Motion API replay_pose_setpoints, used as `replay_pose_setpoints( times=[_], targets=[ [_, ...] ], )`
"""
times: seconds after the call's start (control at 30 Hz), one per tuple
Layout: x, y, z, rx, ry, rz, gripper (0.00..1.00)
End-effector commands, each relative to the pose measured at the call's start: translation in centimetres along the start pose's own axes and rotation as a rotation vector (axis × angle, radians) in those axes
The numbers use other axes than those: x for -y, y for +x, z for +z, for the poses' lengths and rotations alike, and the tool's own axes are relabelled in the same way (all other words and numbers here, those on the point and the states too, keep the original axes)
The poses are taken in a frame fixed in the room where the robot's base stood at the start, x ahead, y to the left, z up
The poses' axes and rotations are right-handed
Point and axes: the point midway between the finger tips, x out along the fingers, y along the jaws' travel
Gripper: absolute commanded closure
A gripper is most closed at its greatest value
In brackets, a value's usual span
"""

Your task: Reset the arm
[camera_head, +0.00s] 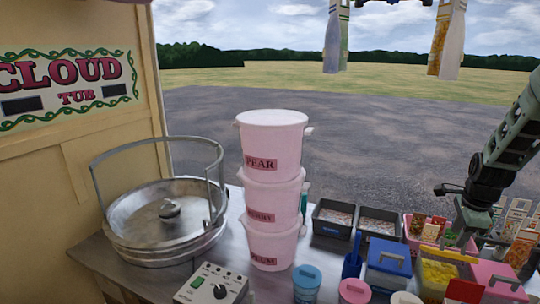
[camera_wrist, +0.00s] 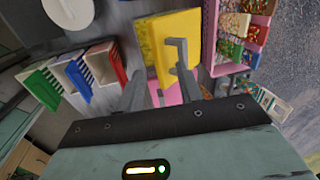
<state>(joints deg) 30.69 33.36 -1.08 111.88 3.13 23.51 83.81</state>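My gripper (camera_head: 463,246) hangs at the end of my arm on the right of the head view, over the crowded right part of the counter. In the wrist view its two grey fingers (camera_wrist: 160,90) stand apart with nothing clearly held between them. Just beyond the fingers in that view is a yellow lid or panel (camera_wrist: 160,28) with a grey handle. The handle looks close to the right finger; I cannot tell if they touch. In the head view a yellow-filled container (camera_head: 437,273) lies below my gripper.
Stacked pink tubs (camera_head: 272,190) stand mid-counter, beside a round metal drum (camera_head: 150,235). Right are dark trays (camera_head: 333,218), a blue lidded box (camera_head: 388,257), a pink lidded box (camera_head: 497,282) and packets in a pink tray (camera_head: 416,252). Bags (camera_head: 447,40) hang above. Open air lies behind the counter.

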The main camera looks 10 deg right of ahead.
Motion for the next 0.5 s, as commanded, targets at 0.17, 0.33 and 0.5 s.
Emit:
replay_pose_setpoints(
  times=[0.17, 0.33, 0.5],
  targets=[
    [-2.9, -1.6, 8.9, 0.066, -0.338, 0.011, 0.64],
    [-8.6, -4.0, 17.7, 0.138, -0.764, 0.021, 0.64],
    [-16.5, -6.3, 24.5, 0.203, -1.226, 0.023, 0.64]
  ],
)
